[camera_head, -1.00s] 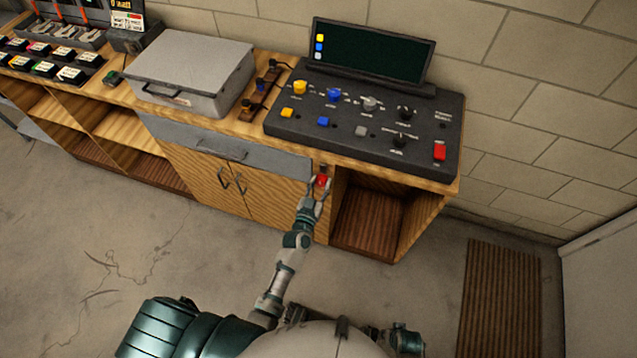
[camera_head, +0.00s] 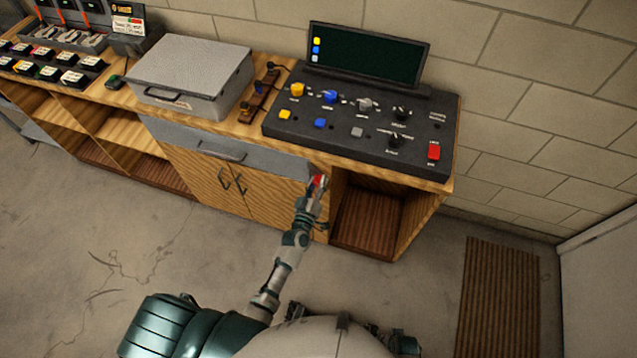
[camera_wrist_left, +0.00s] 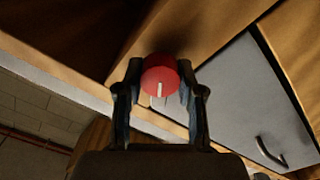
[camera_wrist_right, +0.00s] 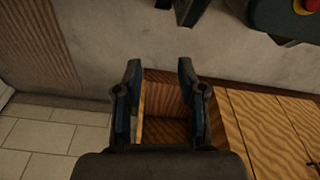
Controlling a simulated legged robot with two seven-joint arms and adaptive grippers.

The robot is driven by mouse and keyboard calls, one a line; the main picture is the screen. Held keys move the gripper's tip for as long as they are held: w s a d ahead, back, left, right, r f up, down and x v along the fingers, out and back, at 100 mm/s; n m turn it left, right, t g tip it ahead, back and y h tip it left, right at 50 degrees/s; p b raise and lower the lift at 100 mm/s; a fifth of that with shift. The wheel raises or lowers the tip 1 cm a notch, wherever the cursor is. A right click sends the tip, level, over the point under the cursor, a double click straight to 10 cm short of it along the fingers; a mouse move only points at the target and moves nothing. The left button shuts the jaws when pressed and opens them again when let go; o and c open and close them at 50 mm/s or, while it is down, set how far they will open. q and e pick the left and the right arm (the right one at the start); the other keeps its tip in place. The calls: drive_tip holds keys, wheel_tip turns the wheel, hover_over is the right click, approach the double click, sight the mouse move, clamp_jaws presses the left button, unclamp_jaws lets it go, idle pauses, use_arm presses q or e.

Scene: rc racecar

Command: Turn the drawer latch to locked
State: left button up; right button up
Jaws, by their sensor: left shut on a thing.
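The drawer latch is a red round knob (camera_wrist_left: 160,76) with a white mark, on the wooden cabinet front beside the grey drawer (camera_head: 222,149). In the left wrist view the white mark points toward the bottom of the picture. My left gripper (camera_head: 317,186) is shut on the knob, one finger on each side. In the head view the fingers hide part of the knob. The grey drawer front and its dark handle (camera_wrist_left: 270,152) also show in the left wrist view. My right gripper (camera_wrist_right: 155,85) is open and empty in the right wrist view.
An open cubby (camera_head: 365,215) lies right of the latch. A control panel (camera_head: 360,125) with knobs and buttons and a grey case (camera_head: 190,70) stand on the worktop. A brown mat (camera_head: 500,300) lies on the floor at the right.

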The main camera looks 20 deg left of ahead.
use_arm(q)
drive_tip(key=n, duration=0.2)
drive_tip(key=shift+a+n, duration=0.1)
drive_tip(key=shift+n, duration=0.3)
drive_tip(key=n, duration=0.2)
drive_tip(key=shift+f+n, duration=0.1)
drive_tip(key=shift+n, duration=0.2)
drive_tip(key=n, duration=0.3)
drive_tip(key=shift+f+n, duration=0.1)
drive_tip(key=shift+n, duration=0.7)
use_arm(e)
drive_tip(key=shift+w+a+r, duration=0.1)
drive_tip(key=shift+w+r, duration=0.1)
drive_tip(key=shift+r, duration=0.3)
use_arm(q)
drive_tip(key=o, duration=1.1)
drive_tip(key=shift+b, duration=0.3)
drive_tip(key=shift+o, duration=0.2)
use_arm(e)
drive_tip(key=shift+w, duration=0.1)
